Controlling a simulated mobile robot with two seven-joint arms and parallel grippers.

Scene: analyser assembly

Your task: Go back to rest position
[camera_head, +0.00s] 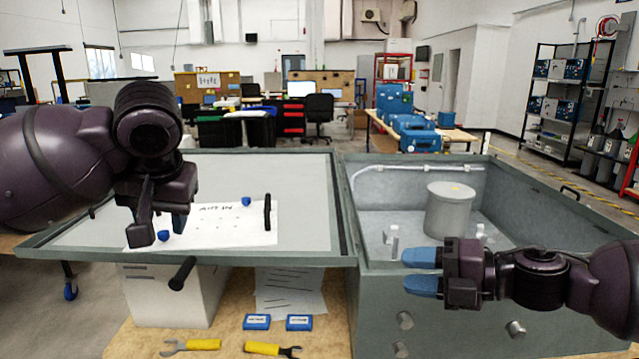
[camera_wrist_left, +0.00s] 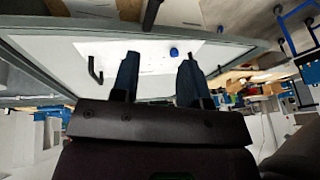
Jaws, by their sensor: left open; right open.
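My left gripper (camera_head: 160,228) is open and empty. It hangs over the left part of the grey lid panel (camera_head: 310,170), above a white paper sheet (camera_head: 230,238) with writing. Its two fingers also show apart in the left wrist view (camera_wrist_left: 160,75). My right gripper (camera_head: 422,272) is open and empty, its blue fingertips pointing left in front of the open grey analyser box (camera_head: 470,325). A grey cylinder (camera_head: 450,212) stands inside that box.
Blue knobs (camera_head: 246,201) and a black handle (camera_head: 267,212) are on the lid panel. Two small blue boxes (camera_head: 257,322) and yellow-handled tools (camera_head: 270,349) lie on the wooden surface below. A white box (camera_head: 170,295) stands under the panel.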

